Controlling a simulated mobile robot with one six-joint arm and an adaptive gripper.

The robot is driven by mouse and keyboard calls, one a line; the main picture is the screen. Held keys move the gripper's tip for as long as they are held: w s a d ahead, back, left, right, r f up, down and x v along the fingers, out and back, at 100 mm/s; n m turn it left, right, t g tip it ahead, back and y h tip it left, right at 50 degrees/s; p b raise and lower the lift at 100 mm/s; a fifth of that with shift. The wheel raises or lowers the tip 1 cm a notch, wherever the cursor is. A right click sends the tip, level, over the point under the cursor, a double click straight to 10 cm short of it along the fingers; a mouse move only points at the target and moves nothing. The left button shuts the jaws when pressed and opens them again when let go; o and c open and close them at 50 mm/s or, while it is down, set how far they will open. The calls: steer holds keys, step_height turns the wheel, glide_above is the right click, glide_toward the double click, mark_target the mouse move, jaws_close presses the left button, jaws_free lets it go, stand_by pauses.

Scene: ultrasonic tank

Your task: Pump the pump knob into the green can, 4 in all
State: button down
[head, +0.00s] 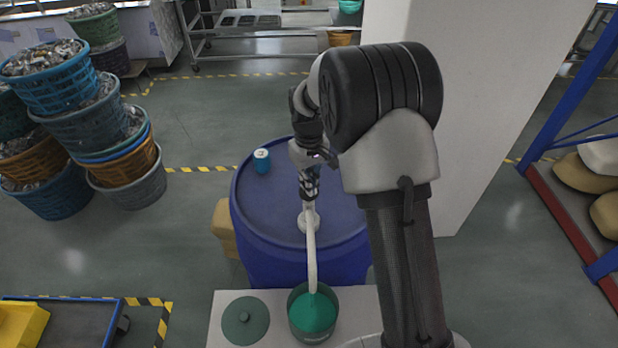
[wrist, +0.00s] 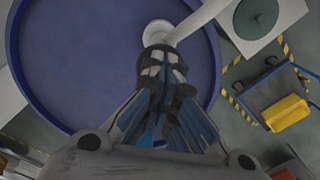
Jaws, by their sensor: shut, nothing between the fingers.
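The green can (head: 298,328) stands open on a pale stand in front of the blue drum, with green inside it. A white pump on the drum lid has a long spout (head: 311,255) that reaches down to the can's mouth; the spout also shows in the wrist view (wrist: 198,17). The white pump top (wrist: 157,30) shows just beyond my fingertips. My gripper (head: 309,196) is shut and empty, pointing down right over the pump. It hides part of the knob, and I cannot tell whether it touches it. In the wrist view my closed fingers (wrist: 163,60) cover the middle.
The blue drum (head: 270,205) carries a small teal can (head: 262,161) at its left back. A round dark green lid (head: 245,321) lies left of the green can. Stacked baskets (head: 55,80) stand at left, a white pillar (head: 470,110) and a rack (head: 560,180) at right.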

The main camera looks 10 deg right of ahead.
steer(key=shift+s, duration=0.1)
steer(key=shift+r+p, duration=2.35)
steer(key=shift+r, duration=1.1)
steer(key=shift+f+b, duration=2.2)
steer(key=shift+f, duration=1.35)
steer(key=shift+r, duration=0.1)
steer(key=shift+r+p, duration=2.35)
steer(key=shift+r, duration=1.05)
step_height(320, 180, up, 6)
steer(key=p, duration=0.4)
